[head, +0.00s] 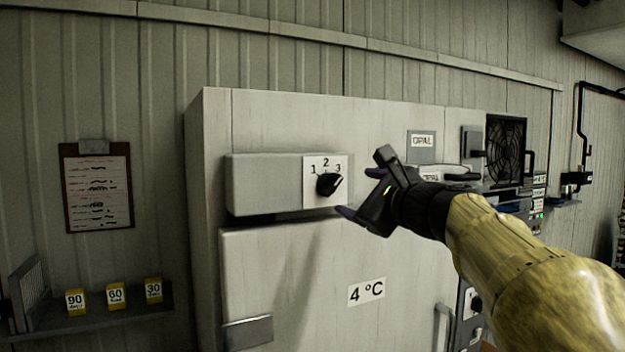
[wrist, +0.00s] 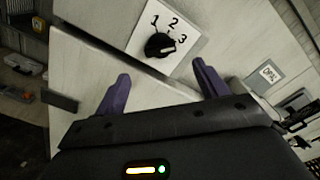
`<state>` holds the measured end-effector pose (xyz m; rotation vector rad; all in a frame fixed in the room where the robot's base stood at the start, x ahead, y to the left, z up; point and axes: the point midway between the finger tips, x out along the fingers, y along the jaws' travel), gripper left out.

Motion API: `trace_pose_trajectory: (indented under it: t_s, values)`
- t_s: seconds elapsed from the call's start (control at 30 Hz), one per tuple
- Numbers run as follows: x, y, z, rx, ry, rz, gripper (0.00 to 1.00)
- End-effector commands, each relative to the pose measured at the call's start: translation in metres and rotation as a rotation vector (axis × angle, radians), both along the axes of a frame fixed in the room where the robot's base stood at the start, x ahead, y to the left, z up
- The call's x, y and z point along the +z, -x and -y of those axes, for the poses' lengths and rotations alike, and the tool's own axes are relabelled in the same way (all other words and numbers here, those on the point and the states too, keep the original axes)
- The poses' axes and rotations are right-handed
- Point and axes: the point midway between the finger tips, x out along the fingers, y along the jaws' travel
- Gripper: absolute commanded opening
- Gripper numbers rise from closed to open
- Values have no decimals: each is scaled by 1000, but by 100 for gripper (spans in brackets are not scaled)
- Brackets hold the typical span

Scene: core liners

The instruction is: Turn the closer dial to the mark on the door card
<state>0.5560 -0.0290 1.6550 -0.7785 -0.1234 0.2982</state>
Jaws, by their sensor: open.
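A black dial (head: 328,184) sits on a white plate marked 1, 2, 3 on the cabinet's front box. Its pointer appears turned toward 3. The dial also shows in the wrist view (wrist: 160,46), ahead of and between the fingertips. My gripper (head: 360,192) is open and empty, just right of the dial, with purple fingertips apart from it. In the wrist view my gripper (wrist: 160,72) has its fingers spread wide. A white card (head: 366,291) on the door below reads 4 °C. No dial number shows on that card.
An OPAL label (head: 422,140) and a dark fan grille (head: 506,150) are farther right. A clipboard (head: 97,187) hangs on the left wall above a shelf with yellow tags 90, 60 and 30 (head: 115,296). The protruding box (head: 265,184) overhangs the door.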

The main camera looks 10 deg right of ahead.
Motion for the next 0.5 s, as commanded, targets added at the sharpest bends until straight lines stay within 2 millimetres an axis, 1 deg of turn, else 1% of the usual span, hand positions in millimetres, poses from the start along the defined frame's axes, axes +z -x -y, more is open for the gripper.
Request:
trace_pose_trajectory:
  t_s: [0.03,0.3,0.4,0.5]
  values:
    - [3,-9,-3,3,-2,-2,73]
    - [3,-55,-18,3,-2,-2,73]
    - [2,-69,-23,3,-2,-2,73]
    - [2,-79,-25,1,-2,-1,73]
